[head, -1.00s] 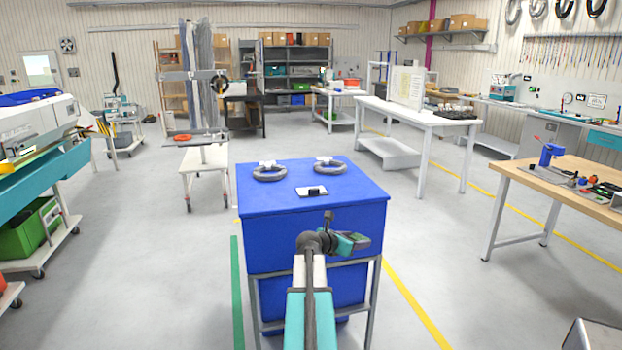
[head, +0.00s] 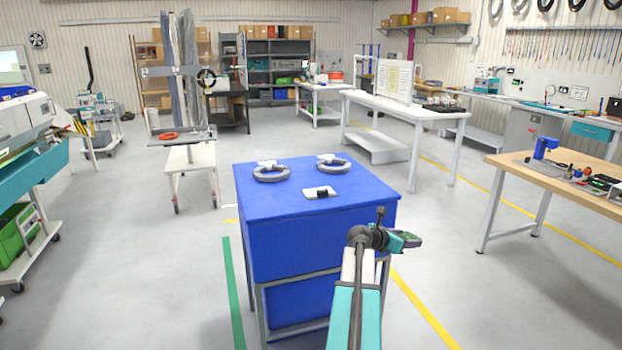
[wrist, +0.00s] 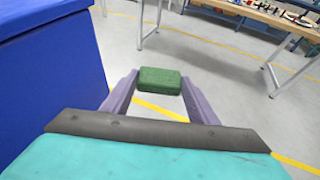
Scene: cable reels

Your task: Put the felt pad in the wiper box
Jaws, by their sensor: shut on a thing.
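The green felt pad (wrist: 160,80) is a small block between the two purple-grey fingers of my gripper (wrist: 160,86) in the wrist view. The fingers are shut on its ends and hold it in the air above the floor. In the head view my gripper (head: 408,240) is right of the blue table's near corner, with a bit of green at its tip. I cannot pick out the wiper box for certain in either view.
The blue-topped table (head: 262,205) stands close in front, with two grey cable rings and a small white plate (head: 320,192) on top. A wooden workbench (head: 570,160) with tools is at right. A white table (head: 400,108) stands farther back. Grey floor lies between.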

